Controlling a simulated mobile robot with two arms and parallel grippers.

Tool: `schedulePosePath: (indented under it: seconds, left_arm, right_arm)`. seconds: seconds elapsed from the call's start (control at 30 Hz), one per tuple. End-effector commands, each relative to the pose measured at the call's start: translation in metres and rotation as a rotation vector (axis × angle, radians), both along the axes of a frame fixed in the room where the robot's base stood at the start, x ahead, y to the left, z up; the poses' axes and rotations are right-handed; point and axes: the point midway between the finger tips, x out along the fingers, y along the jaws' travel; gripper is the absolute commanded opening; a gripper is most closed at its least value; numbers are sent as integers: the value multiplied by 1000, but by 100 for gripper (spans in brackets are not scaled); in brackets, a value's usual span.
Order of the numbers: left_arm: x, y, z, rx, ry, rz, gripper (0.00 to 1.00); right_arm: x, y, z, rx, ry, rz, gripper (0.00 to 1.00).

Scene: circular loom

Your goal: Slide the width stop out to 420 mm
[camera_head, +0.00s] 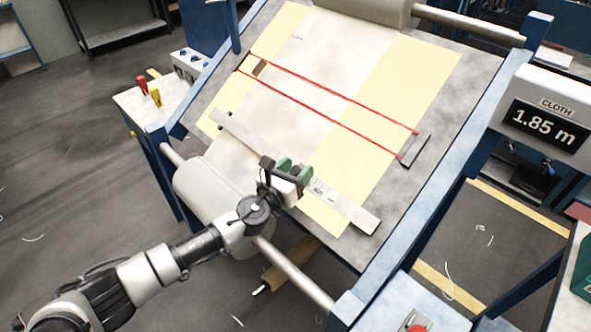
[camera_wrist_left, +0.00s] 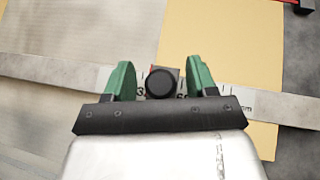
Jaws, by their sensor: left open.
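My left gripper (camera_head: 294,169) is open over the grey scale bar (camera_head: 240,132), which lies slantwise across the cloth and the yellow bands. In the left wrist view its green fingers (camera_wrist_left: 160,74) stand on either side of a round black knob (camera_wrist_left: 160,84), apparently the width stop's, with a gap on both sides. The scale bar (camera_wrist_left: 52,70) runs behind the fingers; its printed numbers are mostly covered, so the stop's reading cannot be told. A little red shows beside the knob. In the head view the stop is largely hidden by the gripper.
Two red lines (camera_head: 335,92) cross the cloth above the bar, ending at a dark plate (camera_head: 414,149). A cloth display (camera_head: 545,124) reading 1.85 m stands at right. Blue frame rails border the sloping table. The bar's lower right part (camera_head: 352,210) is clear.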

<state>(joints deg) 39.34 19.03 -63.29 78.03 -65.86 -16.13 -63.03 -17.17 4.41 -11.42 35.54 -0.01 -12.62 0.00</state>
Motion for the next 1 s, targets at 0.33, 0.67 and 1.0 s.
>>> schedulePosePath:
  seconds: [0.33,0.67,1.0]
  left_arm:
    - [0,1,0,0,0,1,8]
    - [-1,0,0,1,1,1,0]
    - [-54,-53,2,-6,9,-4,0]
  right_arm:
    - [0,0,0,0,1,0,43]
    - [-1,-1,1,-1,1,1,43]
    - [-1,-3,31,-4,1,2,43]
